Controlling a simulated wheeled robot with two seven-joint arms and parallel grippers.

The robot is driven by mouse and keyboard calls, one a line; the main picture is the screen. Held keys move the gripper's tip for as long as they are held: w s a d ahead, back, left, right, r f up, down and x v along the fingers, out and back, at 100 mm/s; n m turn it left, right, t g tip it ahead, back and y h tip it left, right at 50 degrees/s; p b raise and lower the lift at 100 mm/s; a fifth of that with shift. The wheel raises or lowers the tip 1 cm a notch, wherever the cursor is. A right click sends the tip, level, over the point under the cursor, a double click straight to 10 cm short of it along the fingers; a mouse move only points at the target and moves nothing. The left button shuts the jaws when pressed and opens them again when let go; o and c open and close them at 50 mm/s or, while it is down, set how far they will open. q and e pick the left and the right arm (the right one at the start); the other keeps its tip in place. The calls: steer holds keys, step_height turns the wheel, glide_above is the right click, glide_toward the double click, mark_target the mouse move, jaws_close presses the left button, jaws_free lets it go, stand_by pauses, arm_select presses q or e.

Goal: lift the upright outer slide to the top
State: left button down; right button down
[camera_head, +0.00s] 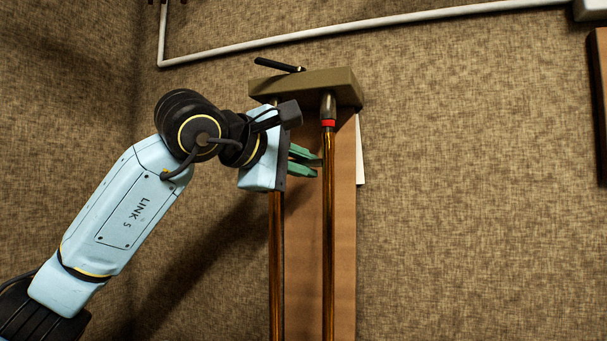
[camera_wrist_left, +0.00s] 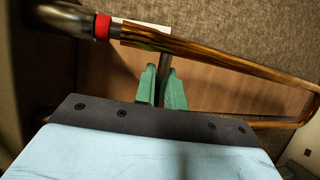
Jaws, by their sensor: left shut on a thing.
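The outer slide stands upright as two brass tubes, the right tube (camera_head: 328,235) and the left tube (camera_head: 276,265). In the left wrist view the brass tube (camera_wrist_left: 225,58) runs to a bend at the right. A red ring (camera_head: 328,123) sits at the right tube's top, below a grey metal fitting (camera_head: 328,104); it also shows in the left wrist view (camera_wrist_left: 102,26). My left gripper (camera_head: 304,161) is between the tubes near the top. Its green fingers (camera_wrist_left: 162,85) are shut on the slide's grey cross brace (camera_wrist_left: 165,65). The left tube's top is hidden behind my gripper.
An olive block (camera_head: 310,86) with a black lever (camera_head: 278,65) caps a brown upright board (camera_head: 343,215) behind the tubes. A white pipe (camera_head: 380,20) runs along the textured wall above. A wooden edge (camera_head: 601,100) stands far right. The wall area right of the board is clear.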

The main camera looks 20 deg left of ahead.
arm_select(q)
steer(key=shift+r, duration=0.45)
steer(key=shift+a+r, duration=0.1)
steer(key=shift+r, duration=0.05)
arm_select(e)
steer(key=shift+a+r, duration=0.3)
steer(key=shift+a, duration=0.2)
arm_select(q)
steer(key=c, duration=1.5)
jaws_free()
arm_select(e)
steer(key=shift+d, duration=0.15)
steer(key=shift+d, duration=0.1)
arm_select(q)
steer(key=shift+s, duration=0.1)
